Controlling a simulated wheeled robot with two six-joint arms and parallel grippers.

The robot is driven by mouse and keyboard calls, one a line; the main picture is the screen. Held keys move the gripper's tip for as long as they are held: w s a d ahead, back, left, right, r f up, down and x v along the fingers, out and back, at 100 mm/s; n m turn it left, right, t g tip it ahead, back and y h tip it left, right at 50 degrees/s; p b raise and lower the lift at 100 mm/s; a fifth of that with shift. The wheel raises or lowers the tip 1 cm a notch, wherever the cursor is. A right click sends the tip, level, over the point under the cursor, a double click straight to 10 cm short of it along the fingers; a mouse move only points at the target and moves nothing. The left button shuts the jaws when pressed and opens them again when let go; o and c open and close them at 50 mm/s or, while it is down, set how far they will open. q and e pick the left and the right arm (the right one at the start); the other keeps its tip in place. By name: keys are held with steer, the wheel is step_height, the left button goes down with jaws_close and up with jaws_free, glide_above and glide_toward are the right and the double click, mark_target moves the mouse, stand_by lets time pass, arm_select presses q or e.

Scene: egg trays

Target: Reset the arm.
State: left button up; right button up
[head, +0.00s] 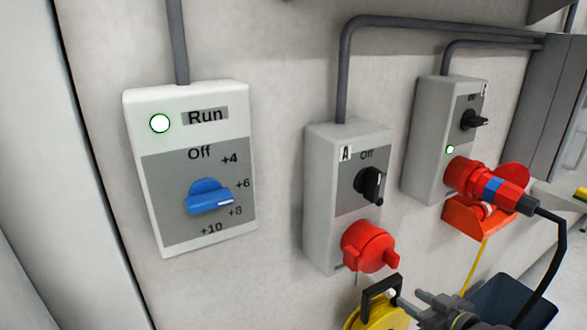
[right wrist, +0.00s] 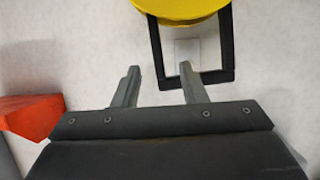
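My right gripper (head: 416,300) comes in at the bottom right of the head view, close to the black handle (head: 381,281) of a yellow reel-like object (head: 372,316). In the right wrist view its two grey fingers (right wrist: 158,80) stand apart with nothing held between them. One fingertip overlaps the black handle frame (right wrist: 157,55) in that view, and I cannot tell whether they touch. The yellow object (right wrist: 182,10) shows at the top there. My left gripper is not in view.
A control box with a blue knob (head: 208,198) is on the wall at left. Switch box A (head: 322,205) has a red socket (head: 368,246). Another box (head: 428,125) holds a red plug (head: 470,178) with a black cable (head: 562,245). An orange-red bracket (head: 462,216) is below.

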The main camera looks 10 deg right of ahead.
steer(key=s+a+f+m+g+h, duration=0.1)
steer(key=s+f+g+h, duration=0.2)
steer(key=s, duration=0.6)
steer(key=s+a+f+m+g+h, duration=0.1)
steer(key=s+f+m+g, duration=0.15)
steer(key=s+f, duration=0.45)
steer(key=s+a+f+g+h, duration=0.15)
steer(key=s+g, duration=0.25)
steer(key=s, duration=0.8)
step_height(320, 180, down, 24)
steer(key=d+g, duration=0.1)
steer(key=d, duration=0.1)
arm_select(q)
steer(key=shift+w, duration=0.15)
arm_select(e)
steer(key=s+a+f+g, duration=0.1)
steer(key=s+f, duration=1.4)
steer(key=f, duration=0.2)
steer(key=shift+y, duration=0.45)
steer(key=shift+o, duration=0.4)
steer(key=shift+g, duration=0.25)
